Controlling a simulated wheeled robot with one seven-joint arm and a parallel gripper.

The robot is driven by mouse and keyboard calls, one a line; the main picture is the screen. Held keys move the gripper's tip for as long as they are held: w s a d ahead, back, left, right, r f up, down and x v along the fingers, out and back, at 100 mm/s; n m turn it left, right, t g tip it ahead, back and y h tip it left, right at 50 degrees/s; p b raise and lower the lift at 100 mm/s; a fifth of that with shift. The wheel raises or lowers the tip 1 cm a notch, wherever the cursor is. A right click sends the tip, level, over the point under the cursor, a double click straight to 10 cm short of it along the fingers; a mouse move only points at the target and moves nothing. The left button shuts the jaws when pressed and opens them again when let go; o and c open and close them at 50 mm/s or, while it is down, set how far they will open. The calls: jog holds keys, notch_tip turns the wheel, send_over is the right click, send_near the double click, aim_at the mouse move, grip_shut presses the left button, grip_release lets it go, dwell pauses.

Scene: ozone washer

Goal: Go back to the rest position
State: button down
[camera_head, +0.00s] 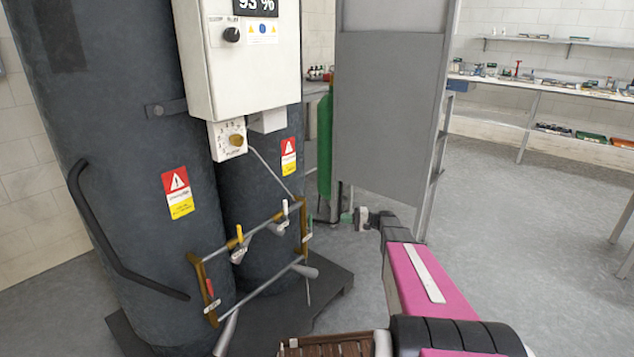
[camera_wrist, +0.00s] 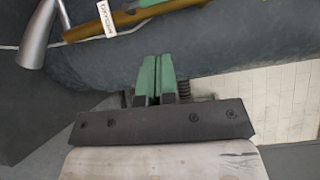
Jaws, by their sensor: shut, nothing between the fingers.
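The ozone washer has two dark grey upright tanks; the larger tank (camera_head: 110,130) is at left and the smaller tank (camera_head: 270,185) is beside it. My gripper (camera_head: 347,217) is at the end of my pink arm, right of the washer's pipe frame (camera_head: 265,283). In the wrist view, my gripper (camera_wrist: 159,75) shows two green fingers pressed together with nothing between them. A dark curved surface lies beyond them. A brown pipe (camera_wrist: 130,18) with a white label and a grey funnel-like pipe end (camera_wrist: 38,40) are at the top left.
A white control box (camera_head: 240,70) with dials is on the washer. A green cylinder (camera_head: 324,145) and a grey panel (camera_head: 385,110) stand behind my gripper. A long bench (camera_head: 550,85) with small items is at the back right. The floor at right is mostly clear.

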jog(key=s+a+f+g+h, duration=0.1)
jog(key=s+a+g+h, duration=0.1)
jog(key=s+a+h, duration=0.5)
jog(key=s+d+n+g+h, duration=0.1)
jog(key=s+d+n+h, duration=0.2)
jog(key=s+h, duration=0.7)
jog(key=shift+s+r+h, duration=0.3)
jog(key=shift+s+r, duration=0.15)
jog(key=shift+s, duration=6.25)
jog(key=shift+d, duration=0.1)
